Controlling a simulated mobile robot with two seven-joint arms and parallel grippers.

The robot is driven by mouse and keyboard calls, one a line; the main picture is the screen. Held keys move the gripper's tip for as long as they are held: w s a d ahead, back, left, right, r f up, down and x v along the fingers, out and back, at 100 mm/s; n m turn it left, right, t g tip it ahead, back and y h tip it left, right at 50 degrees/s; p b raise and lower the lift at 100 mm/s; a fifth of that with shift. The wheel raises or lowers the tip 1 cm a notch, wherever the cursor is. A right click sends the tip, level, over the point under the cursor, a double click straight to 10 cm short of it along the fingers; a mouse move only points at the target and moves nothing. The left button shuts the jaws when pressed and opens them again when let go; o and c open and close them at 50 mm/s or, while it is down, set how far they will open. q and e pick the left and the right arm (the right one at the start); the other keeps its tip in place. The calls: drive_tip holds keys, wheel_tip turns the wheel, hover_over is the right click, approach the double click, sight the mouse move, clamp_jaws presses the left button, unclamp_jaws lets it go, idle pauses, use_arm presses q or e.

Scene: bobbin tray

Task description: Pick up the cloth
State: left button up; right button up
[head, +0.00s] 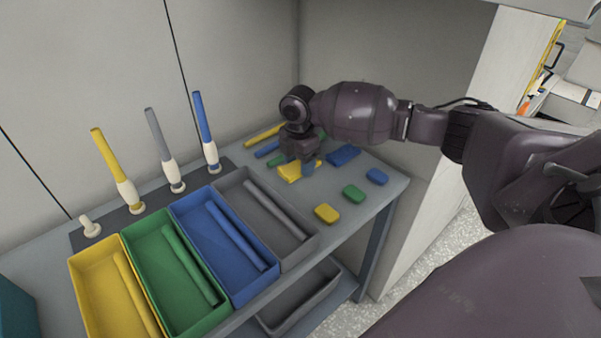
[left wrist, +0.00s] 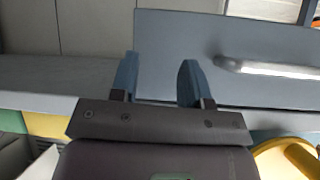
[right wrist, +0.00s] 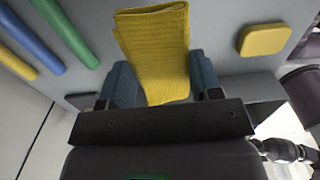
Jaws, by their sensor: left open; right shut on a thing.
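A yellow folded cloth (head: 289,172) is at the far right part of the table in the head view. My right gripper (head: 308,167) points down at it, and its arm comes in from the right. In the right wrist view the ribbed yellow cloth (right wrist: 153,40) sits between the two fingers, and the gripper (right wrist: 163,82) is shut on it. I cannot tell whether the cloth is clear of the tabletop. A blue cloth (head: 343,155) lies just right of it. My left gripper (left wrist: 157,82) is open and empty in the left wrist view, outside the head view.
Yellow (head: 110,268), green (head: 150,232), blue (head: 203,207) and grey (head: 235,185) trays line the table front, each with a rod. Three bobbins stand on pegs behind. Yellow (head: 327,213), green (head: 353,194) and blue (head: 377,176) blocks lie near the right edge. Loose rods lie at the back.

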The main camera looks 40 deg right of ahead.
sight(299, 162)
wheel_tip(299, 162, up, 15)
drive_tip(key=p, duration=0.2)
drive_tip(key=shift+f, duration=0.1)
